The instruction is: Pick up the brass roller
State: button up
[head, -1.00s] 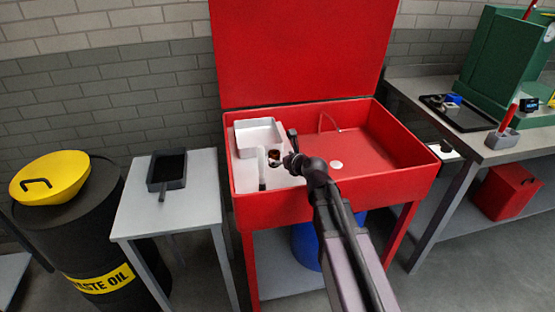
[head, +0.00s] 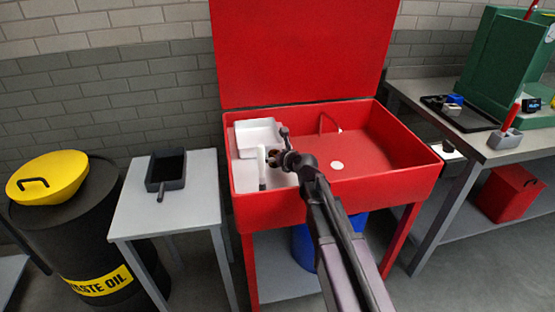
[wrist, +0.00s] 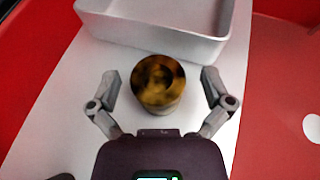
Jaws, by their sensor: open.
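The brass roller (wrist: 158,84) is a short, dark-gold cylinder with a mottled brown top. In the wrist view it stands on a white shelf (wrist: 62,108) inside the red basin. My gripper (wrist: 158,88) is open, with one finger to the left and one to the right of the roller, both apart from it.
A white tray (wrist: 150,32) lies just beyond the roller. The red basin (head: 385,150) has raised walls and an upright lid (head: 300,50). The basin's right side is mostly clear.

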aim_at(275, 152)
grip_shut()
jog(key=shift+r, duration=0.2)
dwell(0.3)
notch_tip(275, 152, up, 10)
jog(key=p, duration=1)
jog(key=shift+f, duration=0.2)
dwell(0.4)
